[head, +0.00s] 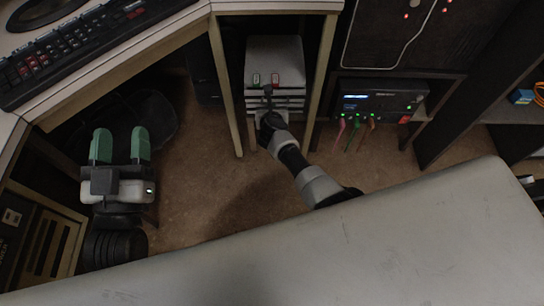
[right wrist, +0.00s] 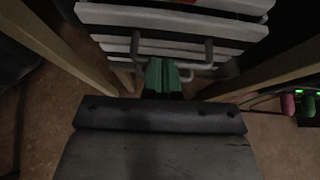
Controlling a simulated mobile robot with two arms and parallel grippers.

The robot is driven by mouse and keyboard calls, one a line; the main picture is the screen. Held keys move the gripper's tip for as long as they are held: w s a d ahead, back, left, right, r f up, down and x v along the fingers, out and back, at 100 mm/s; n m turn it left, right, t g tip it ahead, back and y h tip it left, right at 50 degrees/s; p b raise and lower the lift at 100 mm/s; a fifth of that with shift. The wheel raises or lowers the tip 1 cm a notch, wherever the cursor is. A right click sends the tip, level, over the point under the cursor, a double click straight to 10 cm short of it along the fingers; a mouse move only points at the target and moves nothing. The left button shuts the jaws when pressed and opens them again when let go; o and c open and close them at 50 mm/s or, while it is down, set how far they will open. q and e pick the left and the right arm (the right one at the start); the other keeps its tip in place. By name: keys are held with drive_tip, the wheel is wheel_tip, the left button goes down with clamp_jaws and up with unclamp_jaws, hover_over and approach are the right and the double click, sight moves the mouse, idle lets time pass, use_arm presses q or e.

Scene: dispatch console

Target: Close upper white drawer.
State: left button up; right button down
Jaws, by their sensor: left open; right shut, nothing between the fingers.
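A white drawer unit (head: 274,55) stands between the wooden desk legs in the head view, with stacked white drawer fronts. The upper white drawer (head: 289,92) faces me; how far it is out is hard to tell. In the right wrist view white fronts (right wrist: 110,17) with grey bar handles (right wrist: 134,46) show close up. My right gripper (right wrist: 163,66) is shut and empty, its green fingertips close to the handle bar; contact is unclear. My left gripper (head: 121,142) is open and empty, far left of the drawers.
Desk legs (head: 223,85) flank the drawer unit closely on both sides. A dark device with green lights (head: 380,103) and hanging cables is to the right. A keyboard (head: 70,45) lies on the desk at upper left. Brown floor is clear between the arms.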

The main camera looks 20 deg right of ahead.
use_arm(q)
drive_tip(key=shift+s+r+t+h, duration=0.35)
drive_tip(key=shift+r+t+h, duration=0.05)
drive_tip(key=shift+r, duration=0.2)
use_arm(e)
drive_tip(key=shift+w+d+r, duration=0.2)
drive_tip(key=shift+w+r, duration=0.05)
drive_tip(key=shift+w, duration=0.2)
drive_tip(key=shift+r, duration=0.1)
use_arm(q)
drive_tip(key=s+a+f+g+y+p, duration=0.1)
drive_tip(key=s+f+g+y+p, duration=0.1)
drive_tip(key=f+g, duration=0.4)
drive_tip(key=s+a+f+g+y+p, duration=0.2)
drive_tip(key=f+g, duration=0.4)
drive_tip(key=f, duration=0.1)
drive_tip(key=shift+s+a+f+g+p, duration=0.2)
drive_tip(key=shift+a+g+p, duration=0.1)
drive_tip(key=shift+g+p, duration=0.1)
use_arm(e)
drive_tip(key=v, duration=0.7)
drive_tip(key=shift+s+a+f, duration=0.2)
drive_tip(key=shift+s+f, duration=0.05)
drive_tip(key=shift+s, duration=0.2)
